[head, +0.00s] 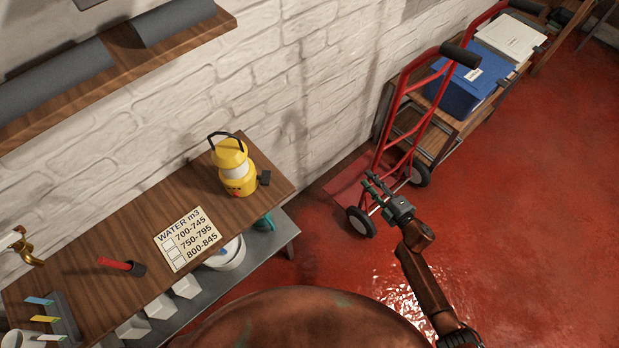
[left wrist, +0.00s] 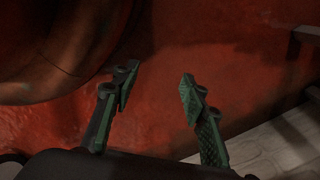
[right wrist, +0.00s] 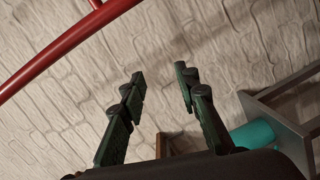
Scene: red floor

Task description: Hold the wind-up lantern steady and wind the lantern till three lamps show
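The yellow wind-up lantern (head: 238,184) stands upright on the wooden bench, with a pale middle band and a black handle on top. A dark knob or crank (head: 264,177) sticks out at its right side. A small red spot shows low on its front; lit lamps are too small to tell. My right gripper (head: 372,188) is well to the right of the lantern, beyond the bench end, above the floor. In the right wrist view (right wrist: 160,78) it is open and empty. My left gripper (left wrist: 158,78) is open and empty, and is out of the head view.
On the wooden bench (head: 120,225) lie a WATER m3 card (head: 186,238) and a red-handled tool (head: 115,264). A brass tap (head: 22,245) is at far left. A shelf (head: 110,65) overhangs behind. A red hand truck (head: 397,110) stands right of the bench. Red floor lies open at right.

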